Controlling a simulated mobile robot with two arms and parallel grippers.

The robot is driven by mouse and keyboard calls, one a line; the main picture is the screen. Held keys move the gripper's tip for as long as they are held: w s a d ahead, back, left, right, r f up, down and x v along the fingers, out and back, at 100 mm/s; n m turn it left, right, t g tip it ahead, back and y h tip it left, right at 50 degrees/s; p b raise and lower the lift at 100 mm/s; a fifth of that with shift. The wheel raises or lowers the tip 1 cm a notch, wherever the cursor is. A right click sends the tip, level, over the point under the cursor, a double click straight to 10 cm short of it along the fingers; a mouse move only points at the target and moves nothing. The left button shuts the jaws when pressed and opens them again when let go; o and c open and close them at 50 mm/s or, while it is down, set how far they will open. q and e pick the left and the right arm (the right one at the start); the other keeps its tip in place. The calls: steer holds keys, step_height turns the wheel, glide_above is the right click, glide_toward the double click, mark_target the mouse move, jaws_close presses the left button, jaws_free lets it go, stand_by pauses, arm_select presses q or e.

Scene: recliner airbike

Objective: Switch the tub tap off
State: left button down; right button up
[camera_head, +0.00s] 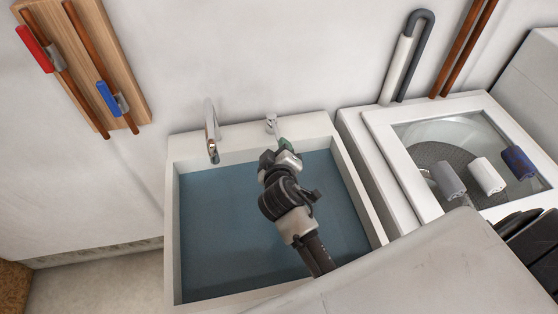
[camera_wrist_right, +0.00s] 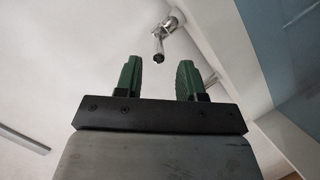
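The tub (camera_head: 173,230) is a white basin holding blue-grey water. A chrome spout (camera_head: 212,140) rises from the left part of its back rim. A small metal tap handle (camera_head: 271,121) stands right of the spout on the same rim. My right gripper (camera_head: 283,143) is just in front of the handle, over the back of the tub. In the right wrist view its green fingers (camera_wrist_right: 158,78) are apart with nothing between them. The handle (camera_wrist_right: 160,42) shows beyond the fingertips, roughly in line with the gap. My left gripper is not in view.
A white washer with a glass lid (camera_head: 450,125) stands right of the tub, with handles on top. A wooden board (camera_head: 85,50) with red and blue valve handles hangs on the left wall. A grey-white surface (camera_head: 430,270) fills the lower right.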

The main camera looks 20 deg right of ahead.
steer(key=v, duration=0.5)
steer(key=shift+w+r, duration=0.1)
stand_by(0.3)
